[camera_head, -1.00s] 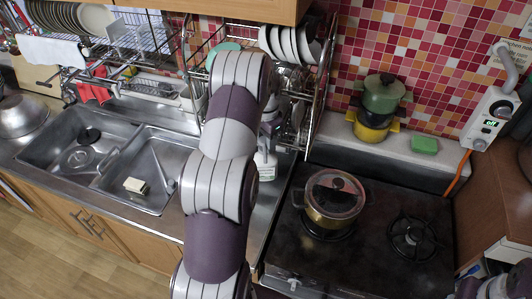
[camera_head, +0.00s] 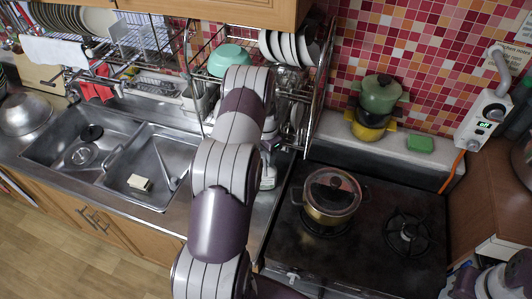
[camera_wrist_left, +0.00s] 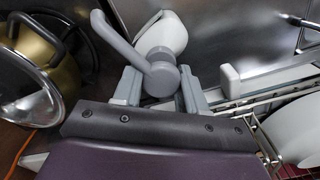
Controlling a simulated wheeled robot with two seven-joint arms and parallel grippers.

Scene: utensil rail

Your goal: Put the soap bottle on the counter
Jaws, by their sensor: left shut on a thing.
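The soap bottle (camera_head: 267,179) is white with a grey pump head. In the head view it shows just right of my left arm, over the strip of counter (camera_head: 262,215) between sink and stove. I cannot tell whether its base touches the counter. My left gripper (camera_wrist_left: 161,88) is shut on the bottle near its pump. In the left wrist view the pump head and nozzle (camera_wrist_left: 160,74) sit between the fingers, with the white body (camera_wrist_left: 165,36) beyond. In the head view my arm hides most of the gripper. My right gripper's jaws do not show.
A lidded pot (camera_head: 331,197) stands on the stove (camera_head: 365,250), right of the bottle. A dish rack (camera_head: 318,100) with plates and a teal bowl (camera_head: 229,60) is behind. The double sink (camera_head: 150,160) is left, with a sponge (camera_head: 139,182). Stacked pots (camera_head: 379,95) stand behind the stove.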

